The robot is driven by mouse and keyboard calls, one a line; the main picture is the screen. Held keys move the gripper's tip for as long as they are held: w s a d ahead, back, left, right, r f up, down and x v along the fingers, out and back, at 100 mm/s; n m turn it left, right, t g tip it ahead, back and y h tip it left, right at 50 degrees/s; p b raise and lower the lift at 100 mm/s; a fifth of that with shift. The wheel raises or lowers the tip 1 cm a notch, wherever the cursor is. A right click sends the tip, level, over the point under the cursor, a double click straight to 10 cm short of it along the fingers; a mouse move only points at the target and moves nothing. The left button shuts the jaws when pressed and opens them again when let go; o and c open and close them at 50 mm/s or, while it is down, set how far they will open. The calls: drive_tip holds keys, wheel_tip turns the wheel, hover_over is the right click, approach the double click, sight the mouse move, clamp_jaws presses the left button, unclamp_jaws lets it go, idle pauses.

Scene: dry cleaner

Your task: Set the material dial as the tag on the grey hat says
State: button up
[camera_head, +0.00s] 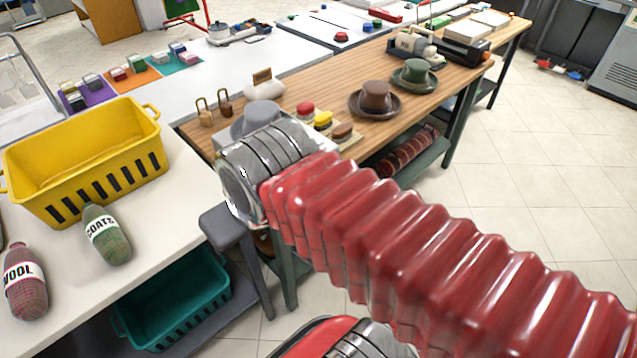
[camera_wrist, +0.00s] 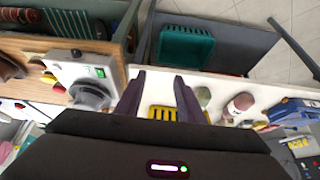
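The grey hat (camera_head: 262,114) is on the wooden table in the head view, partly hidden behind my arm. The wrist view shows a grey hat shape (camera_wrist: 90,95) against a pale machine panel (camera_wrist: 62,72). A dark round knob (camera_wrist: 76,53) and a green switch (camera_wrist: 100,72) are on that panel. I cannot read any marking at the knob, nor make out a tag on the hat. My gripper (camera_wrist: 159,78) is open and empty, its two dark fingers apart, to the right of the panel in the wrist view. In the head view the gripper is hidden.
A yellow basket (camera_head: 90,150) and two labelled bottles (camera_head: 108,236) (camera_head: 25,282) stand on the white counter. Brown (camera_head: 376,96) and green (camera_head: 413,74) hats stand farther along the wooden table. A teal basket (camera_head: 180,300) is on the lower shelf.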

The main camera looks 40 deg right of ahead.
drive_tip(key=shift+o, duration=0.9)
drive_tip(key=shift+f, duration=0.4)
wheel_tip(320, 180, down, 8)
drive_tip(key=m+g+y, duration=0.4)
drive_tip(key=w+d+f+m+t+y, duration=0.3)
drive_tip(key=w+d+f+m+y, duration=0.15)
drive_tip(key=m+y, duration=0.25)
drive_tip(key=d+f+m+t+h, duration=0.3)
drive_tip(key=d+m+t+h, duration=0.1)
drive_tip(key=d, duration=0.4)
drive_tip(key=s+d+f+m+t+h, duration=0.1)
drive_tip(key=d+f+m+t+h, duration=0.2)
drive_tip(key=d+m, duration=0.4)
drive_tip(key=s+d+f+m+t+h, duration=0.1)
drive_tip(key=d+f+m+t+h, duration=0.3)
drive_tip(key=d, duration=0.7)
drive_tip(key=shift+d+f+m+t+h, duration=0.15)
drive_tip(key=shift+f+m+t+h, duration=0.15)
drive_tip(key=shift+f+m+t, duration=0.65)
drive_tip(key=shift+w+r+t, duration=0.15)
drive_tip(key=shift+r+t, duration=0.1)
